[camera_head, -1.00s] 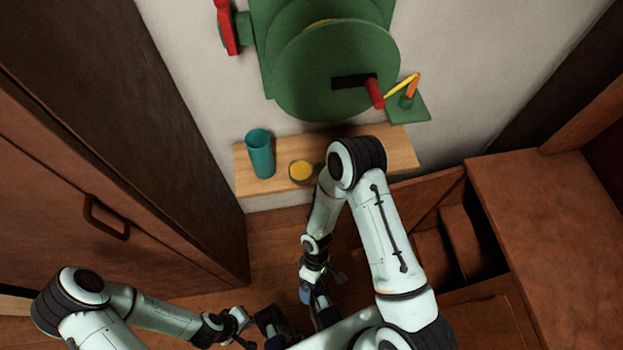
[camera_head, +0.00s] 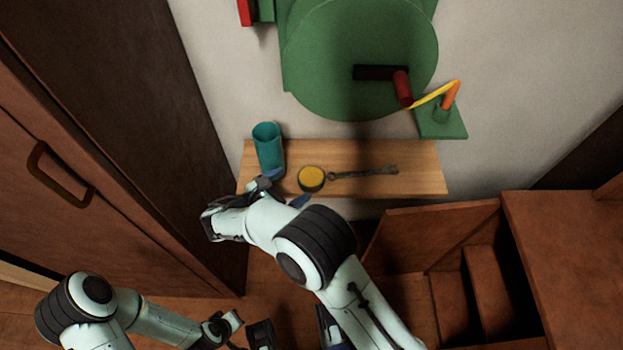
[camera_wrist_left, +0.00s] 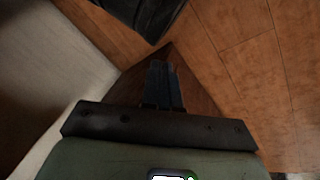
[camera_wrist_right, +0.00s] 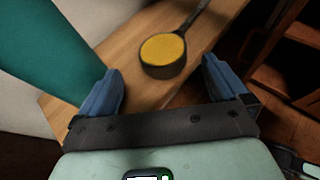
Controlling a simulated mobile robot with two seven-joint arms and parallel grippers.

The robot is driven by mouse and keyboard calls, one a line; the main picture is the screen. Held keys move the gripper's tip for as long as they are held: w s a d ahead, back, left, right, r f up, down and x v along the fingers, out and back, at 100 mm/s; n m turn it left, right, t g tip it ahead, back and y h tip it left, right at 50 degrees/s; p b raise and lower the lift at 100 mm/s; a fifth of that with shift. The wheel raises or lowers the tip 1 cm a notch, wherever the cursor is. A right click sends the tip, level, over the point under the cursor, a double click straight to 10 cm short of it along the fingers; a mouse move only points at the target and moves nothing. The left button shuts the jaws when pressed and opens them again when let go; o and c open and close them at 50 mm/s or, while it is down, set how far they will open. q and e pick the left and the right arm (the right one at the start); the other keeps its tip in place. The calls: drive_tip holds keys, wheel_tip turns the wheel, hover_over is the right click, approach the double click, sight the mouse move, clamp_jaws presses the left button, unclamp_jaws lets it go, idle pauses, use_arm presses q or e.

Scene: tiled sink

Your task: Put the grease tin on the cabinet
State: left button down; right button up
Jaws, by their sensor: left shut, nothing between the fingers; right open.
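The grease tin (camera_head: 311,179), a small round dark tin with a yellow top, sits on the narrow wooden shelf (camera_head: 421,180). In the right wrist view the tin (camera_wrist_right: 163,60) lies ahead, between the lines of my right gripper's blue fingers (camera_wrist_right: 162,78). My right gripper (camera_head: 286,188) is open and empty, just left of the tin in the head view. My left gripper (camera_wrist_left: 163,82) is shut and empty, low over the floor. A low brown wooden cabinet (camera_head: 565,245) stands at the right, and a tall brown cabinet (camera_head: 75,215) with a handle stands at the left.
A teal cup (camera_head: 268,150) stands on the shelf left of the tin, close to my right gripper. A dark wrench (camera_head: 365,173) lies right of the tin. A green wheel (camera_head: 350,50) with a red-handled crank hangs above. An open compartment (camera_head: 470,290) is beside the low cabinet.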

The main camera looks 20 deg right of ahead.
sight(309, 178)
drive_tip(key=x, duration=0.4)
drive_tip(key=shift+f+b, duration=0.1)
drive_tip(key=shift+b, duration=0.2)
drive_tip(key=b+x, duration=0.1)
drive_tip(key=x, duration=0.3)
drive_tip(key=shift+s+f, duration=0.15)
use_arm(q)
drive_tip(key=shift+g, duration=0.5)
drive_tip(key=f, duration=0.1)
drive_tip(key=s+f, duration=0.1)
drive_tip(key=s+a+f, duration=0.1)
drive_tip(key=shift+f, duration=0.4)
use_arm(e)
drive_tip(key=shift+d+f, duration=0.1)
drive_tip(key=shift+d, duration=0.3)
